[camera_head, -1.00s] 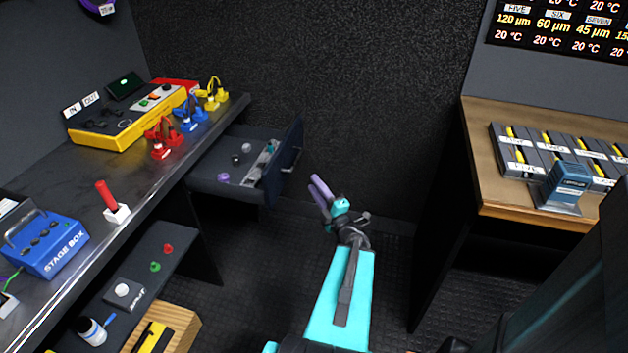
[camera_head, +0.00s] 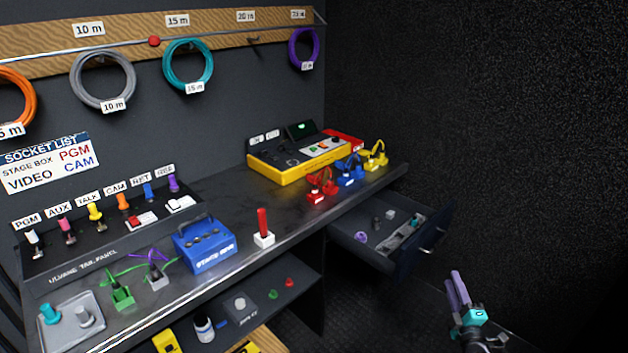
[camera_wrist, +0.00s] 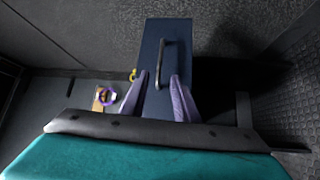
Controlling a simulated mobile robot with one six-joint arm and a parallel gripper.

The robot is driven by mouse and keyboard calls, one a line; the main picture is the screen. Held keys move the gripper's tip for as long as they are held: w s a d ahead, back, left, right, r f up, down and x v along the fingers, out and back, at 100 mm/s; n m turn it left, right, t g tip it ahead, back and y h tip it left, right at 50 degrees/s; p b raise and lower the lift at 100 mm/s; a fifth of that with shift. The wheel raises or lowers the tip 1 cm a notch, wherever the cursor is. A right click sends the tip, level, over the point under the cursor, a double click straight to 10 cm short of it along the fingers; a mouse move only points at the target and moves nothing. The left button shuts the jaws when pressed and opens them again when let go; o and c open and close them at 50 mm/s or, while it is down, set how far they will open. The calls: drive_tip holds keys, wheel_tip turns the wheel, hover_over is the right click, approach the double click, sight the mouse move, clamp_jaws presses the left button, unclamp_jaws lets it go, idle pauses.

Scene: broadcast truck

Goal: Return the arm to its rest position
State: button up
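My gripper (camera_head: 458,288) is at the lower right of the head view, with purple fingers and a teal and dark wrist. In the wrist view my gripper (camera_wrist: 158,90) has its two fingers spread apart with nothing held between them. Beyond them is the dark blue front of the open drawer (camera_wrist: 151,38) with its handle. In the head view the gripper is in front of and to the right of this drawer (camera_head: 385,262). Most of my arm is outside the head view.
The drawer sticks out from under the desk (camera_head: 345,212) and holds several small items. Coiled cables hang on the wall. Dark floor shows below the drawer.

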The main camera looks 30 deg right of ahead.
drive_tip(key=w+a+f+m+g+p, duration=0.2)
drive_tip(key=w+a+f+m+g, duration=0.35)
drive_tip(key=w+f, duration=0.45)
drive_tip(key=a+f+m+g+y+p, duration=0.2)
drive_tip(key=a+f+m+g+y, duration=0.3)
drive_tip(key=a+f, duration=0.9)
drive_tip(key=s+a+f+g+y, duration=0.1)
drive_tip(key=s+a+f+g, duration=0.2)
drive_tip(key=a, duration=0.6)
drive_tip(key=s+a+f+g+y, duration=0.1)
drive_tip(key=s+a+f+g, duration=0.15)
drive_tip(key=a, duration=0.65)
drive_tip(key=s+a+r+g+y+p, duration=0.2)
drive_tip(key=s+a+g, duration=0.4)
drive_tip(key=s+a, duration=0.8)
drive_tip(key=shift+a+r+g, duration=0.15)
drive_tip(key=shift+a+g, duration=0.25)
drive_tip(key=shift+a, duration=0.25)
